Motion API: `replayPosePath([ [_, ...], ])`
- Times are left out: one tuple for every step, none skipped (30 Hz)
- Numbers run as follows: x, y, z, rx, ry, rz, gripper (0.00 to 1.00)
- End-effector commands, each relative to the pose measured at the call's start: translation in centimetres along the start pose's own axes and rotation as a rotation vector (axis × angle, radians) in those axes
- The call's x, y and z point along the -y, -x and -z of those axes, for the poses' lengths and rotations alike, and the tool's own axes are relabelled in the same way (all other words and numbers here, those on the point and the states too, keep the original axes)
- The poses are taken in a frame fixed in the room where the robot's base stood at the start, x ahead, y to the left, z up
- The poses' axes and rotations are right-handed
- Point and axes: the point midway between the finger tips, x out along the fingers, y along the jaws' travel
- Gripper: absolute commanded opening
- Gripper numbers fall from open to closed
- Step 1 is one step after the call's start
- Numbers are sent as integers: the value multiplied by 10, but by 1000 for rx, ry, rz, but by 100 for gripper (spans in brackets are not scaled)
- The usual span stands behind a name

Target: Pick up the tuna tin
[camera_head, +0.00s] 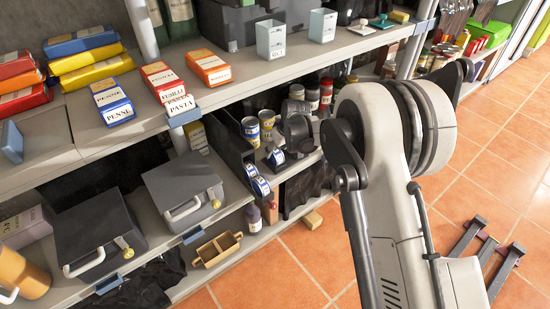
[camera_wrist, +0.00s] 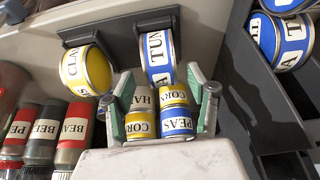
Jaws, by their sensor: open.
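In the wrist view a blue-sided tuna tin (camera_wrist: 158,55) with a white label reading "TUN" rests on its side in a dark holder. My gripper (camera_wrist: 161,74) is open, with one green-padded finger on each side of the tin's near end. The fingers do not visibly touch it, and I cannot tell how deep it sits between them. Two more blue tins, one (camera_wrist: 262,36) partly cut off and another (camera_wrist: 293,42), lie at the right. In the head view my arm reaches into the lower shelf, where a blue-sided tin (camera_head: 275,157) shows beside the gripper.
A yellow clam tin (camera_wrist: 88,70) sits close left of the tuna tin. Stacked corn (camera_wrist: 140,125) and peas (camera_wrist: 177,122) cans show between the fingers. The upper shelf (camera_head: 140,125) overhangs the left of this space.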

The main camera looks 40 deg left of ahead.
Motion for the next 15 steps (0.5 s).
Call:
replayPosePath([
  [1,-9,0,0,1,0,52],
  [2,-13,1,0,1,0,52],
  [2,-19,2,0,2,0,52],
  [3,-24,2,0,2,0,52],
  [3,-28,3,0,2,0,52],
  [3,-34,3,0,1,0,52],
  [3,-37,3,0,1,0,52],
  [3,-40,3,0,1,0,52],
  [2,-42,3,0,1,0,52],
  [2,-44,3,0,0,0,52],
  [2,-44,3,0,0,0,52],
  [2,-44,4,0,0,0,52],
  [2,-44,4,0,0,0,52],
  [2,-43,4,0,0,0,52],
  [2,-43,4,0,0,0,52],
])
